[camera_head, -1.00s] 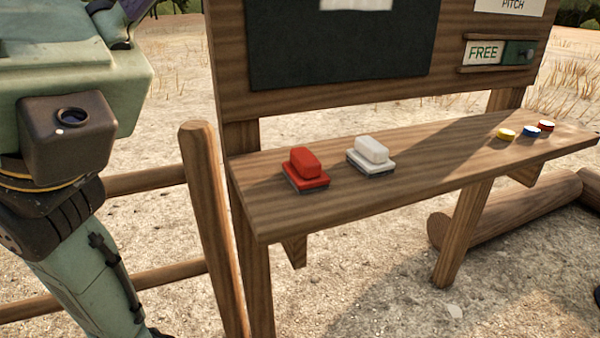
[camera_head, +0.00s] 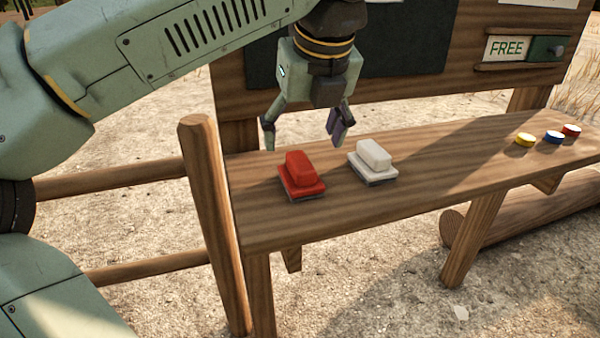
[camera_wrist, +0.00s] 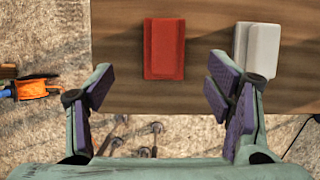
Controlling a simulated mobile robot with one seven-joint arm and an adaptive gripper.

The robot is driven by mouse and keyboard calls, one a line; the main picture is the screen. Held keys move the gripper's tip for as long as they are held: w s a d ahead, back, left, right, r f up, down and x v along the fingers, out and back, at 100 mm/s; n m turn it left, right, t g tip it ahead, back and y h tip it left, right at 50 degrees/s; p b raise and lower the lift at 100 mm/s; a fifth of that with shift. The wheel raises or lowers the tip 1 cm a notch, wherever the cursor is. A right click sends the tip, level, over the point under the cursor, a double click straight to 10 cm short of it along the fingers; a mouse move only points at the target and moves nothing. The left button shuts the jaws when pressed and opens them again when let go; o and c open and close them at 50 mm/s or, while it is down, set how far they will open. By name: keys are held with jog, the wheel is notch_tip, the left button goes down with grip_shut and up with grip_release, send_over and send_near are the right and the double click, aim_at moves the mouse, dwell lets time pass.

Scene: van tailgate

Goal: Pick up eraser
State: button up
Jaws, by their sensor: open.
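Two erasers rest on the wooden shelf (camera_head: 440,180). The red eraser (camera_head: 300,175) is on the left and the white eraser (camera_head: 373,160) is to its right. My gripper (camera_head: 303,140) is open and empty, pointing down above the shelf near the two erasers. In the wrist view, the red eraser (camera_wrist: 164,48) lies beyond the fingertips, roughly in line with the gap between my fingers (camera_wrist: 160,88). The white eraser (camera_wrist: 257,50) lies beyond the right finger, which hides a little of its lower part.
A dark board (camera_head: 405,45) stands behind the shelf. A wooden post (camera_head: 212,200) rises at the left. The shelf between the white eraser and the round pieces is clear.

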aim_at(301, 161)
jog(key=x, duration=0.3)
jog(key=p+x, duration=0.1)
jog(key=x, duration=0.5)
jog(key=shift+d, duration=0.3)
jog(key=shift+c, duration=0.3)
jog(key=c, duration=1.2)
jog(key=shift+r, duration=0.1)
